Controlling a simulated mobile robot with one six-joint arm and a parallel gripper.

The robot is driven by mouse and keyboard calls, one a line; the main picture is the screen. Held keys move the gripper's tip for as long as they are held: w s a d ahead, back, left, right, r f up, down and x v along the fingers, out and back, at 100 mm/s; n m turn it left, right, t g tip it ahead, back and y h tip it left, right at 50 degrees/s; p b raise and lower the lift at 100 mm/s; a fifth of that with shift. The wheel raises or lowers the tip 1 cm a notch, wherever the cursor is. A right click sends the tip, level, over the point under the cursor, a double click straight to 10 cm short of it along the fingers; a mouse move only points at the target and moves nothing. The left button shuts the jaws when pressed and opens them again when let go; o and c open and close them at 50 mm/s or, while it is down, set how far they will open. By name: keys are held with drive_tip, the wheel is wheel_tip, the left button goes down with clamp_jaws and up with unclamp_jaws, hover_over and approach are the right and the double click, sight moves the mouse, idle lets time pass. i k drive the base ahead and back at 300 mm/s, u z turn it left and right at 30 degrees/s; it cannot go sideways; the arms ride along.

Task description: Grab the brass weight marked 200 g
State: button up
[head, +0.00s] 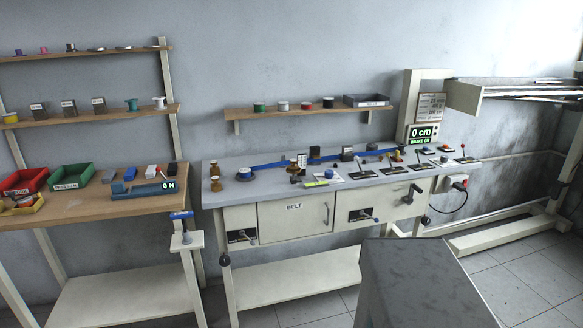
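Any markings on the brass pieces are too small to read, so I cannot tell which is 200 g. My gripper is not in view.
A wooden bench (100,205) at left holds red and green bins (72,177) and a blue device (140,188). Levers and cards crowd the workbench's right half. A small stand (186,242) is between the benches. A wall shelf (300,112) hangs above.

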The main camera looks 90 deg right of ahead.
sight(293, 168)
drive_tip(key=z, duration=0.85)
drive_tip(key=i, duration=0.95)
drive_tip(key=z, duration=0.6)
